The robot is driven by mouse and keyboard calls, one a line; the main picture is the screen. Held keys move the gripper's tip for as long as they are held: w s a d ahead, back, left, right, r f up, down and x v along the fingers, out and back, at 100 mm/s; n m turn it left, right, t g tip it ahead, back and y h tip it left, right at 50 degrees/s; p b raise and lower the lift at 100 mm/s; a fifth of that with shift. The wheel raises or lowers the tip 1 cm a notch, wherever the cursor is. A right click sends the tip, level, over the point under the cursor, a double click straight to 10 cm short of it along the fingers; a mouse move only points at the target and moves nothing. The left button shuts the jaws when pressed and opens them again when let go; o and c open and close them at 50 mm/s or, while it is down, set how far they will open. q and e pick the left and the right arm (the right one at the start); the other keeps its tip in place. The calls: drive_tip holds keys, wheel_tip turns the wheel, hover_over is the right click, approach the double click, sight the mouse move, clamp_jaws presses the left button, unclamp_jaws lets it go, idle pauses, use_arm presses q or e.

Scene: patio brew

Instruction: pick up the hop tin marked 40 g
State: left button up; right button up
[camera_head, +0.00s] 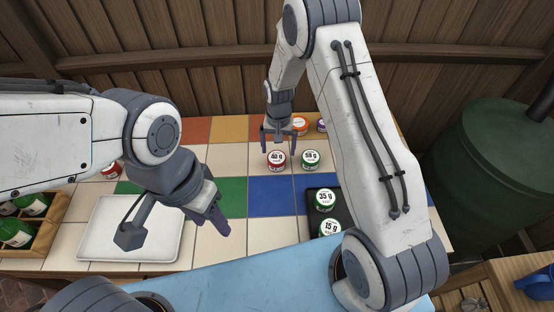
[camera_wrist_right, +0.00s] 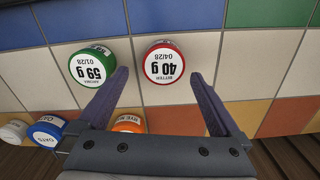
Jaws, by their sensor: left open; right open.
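The hop tin marked 40 g (camera_head: 276,159) has a red rim and a white lid and stands on the tiled table. It also shows in the right wrist view (camera_wrist_right: 165,64), ahead of and between the fingers. My right gripper (camera_head: 277,143) is open and empty, just behind and above this tin, and I see no contact. A green tin marked 59 g (camera_head: 310,159) stands just right of it. In the right wrist view the green tin (camera_wrist_right: 92,66) lies beside the left fingertip. My left gripper (camera_head: 222,226) hangs over the front of the table, with nothing seen in it.
Green tins marked 35 g (camera_head: 325,199) and 15 g (camera_head: 329,230) stand on a dark tray (camera_head: 313,217). Orange and blue-lidded tins (camera_wrist_right: 128,122) stand behind my right gripper. A white tray (camera_head: 97,231) and a wooden crate of green bottles (camera_head: 45,237) are at left.

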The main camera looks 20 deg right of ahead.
sight(276, 158)
drive_tip(key=shift+s+a+f+p, duration=0.15)
drive_tip(key=shift+f+p, duration=0.3)
drive_tip(key=shift+f, duration=1.05)
drive_tip(key=shift+a+f+p, duration=0.15)
drive_tip(key=shift+f+p, duration=0.3)
drive_tip(key=shift+f, duration=1.05)
drive_tip(key=c, duration=1.2)
